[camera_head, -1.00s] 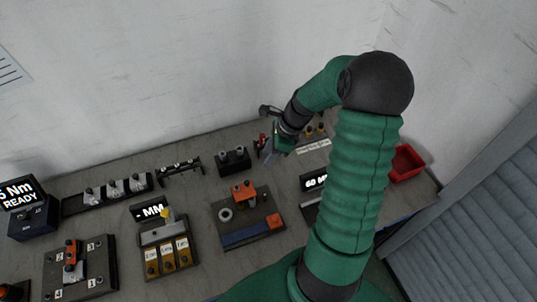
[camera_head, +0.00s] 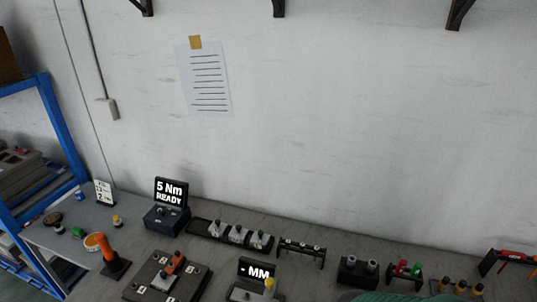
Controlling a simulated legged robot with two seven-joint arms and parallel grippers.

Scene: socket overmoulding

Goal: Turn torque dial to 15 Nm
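The torque unit is a dark blue box (camera_head: 167,219) at the back left of the bench. Its black display (camera_head: 171,191) stands on top and reads "5 Nm" and "READY". Small knobs show on the box's front and top, but they are too small to read a dial setting. No gripper is touching the unit.
An orange-handled tool (camera_head: 107,250) stands left of the unit. A black rack with several metal pieces (camera_head: 230,233) stands to its right. A block with numbered labels (camera_head: 167,277) lies in front, and a display reading "MM" (camera_head: 257,271) stands farther right.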

